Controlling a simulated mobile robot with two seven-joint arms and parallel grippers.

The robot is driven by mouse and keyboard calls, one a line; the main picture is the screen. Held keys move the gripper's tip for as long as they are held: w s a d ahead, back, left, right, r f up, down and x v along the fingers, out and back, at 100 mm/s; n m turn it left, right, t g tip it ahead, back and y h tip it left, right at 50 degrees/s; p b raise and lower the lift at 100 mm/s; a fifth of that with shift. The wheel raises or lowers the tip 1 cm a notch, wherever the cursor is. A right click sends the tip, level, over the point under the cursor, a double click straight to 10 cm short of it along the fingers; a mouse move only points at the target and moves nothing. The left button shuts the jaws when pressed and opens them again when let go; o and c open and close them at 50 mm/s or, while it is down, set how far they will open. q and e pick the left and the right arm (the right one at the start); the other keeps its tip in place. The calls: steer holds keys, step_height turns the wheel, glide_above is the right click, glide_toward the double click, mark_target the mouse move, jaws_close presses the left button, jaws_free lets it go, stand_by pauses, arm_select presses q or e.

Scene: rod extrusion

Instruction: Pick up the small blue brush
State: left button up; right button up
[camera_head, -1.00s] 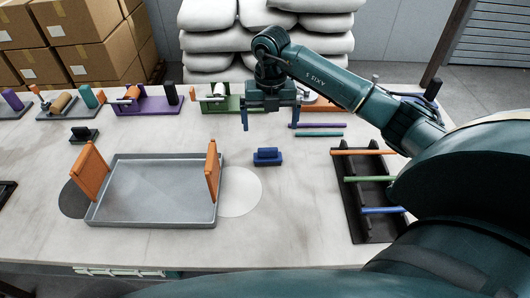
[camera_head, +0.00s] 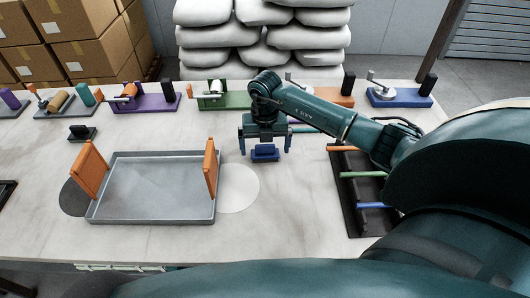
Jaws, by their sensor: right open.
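The small blue brush (camera_head: 264,153) lies on the pale table, right of the grey tray. It has a dark blue base with a raised grip on top. My right gripper (camera_head: 265,148) is open, pointing down, with one finger on each side of the brush. I cannot tell whether the fingers touch it. My left gripper is not in view.
The grey tray (camera_head: 150,211) with two upright orange panels stands on the left. A black rack (camera_head: 365,221) with several coloured rods lies on the right. The front table is clear.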

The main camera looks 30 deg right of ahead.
mark_target(265, 145)
steer(key=shift+c, duration=0.6)
steer(key=c, duration=1)
step_height(265, 145, up, 10)
steer(key=shift+r+b, duration=0.1)
steer(key=shift+b, duration=0.4)
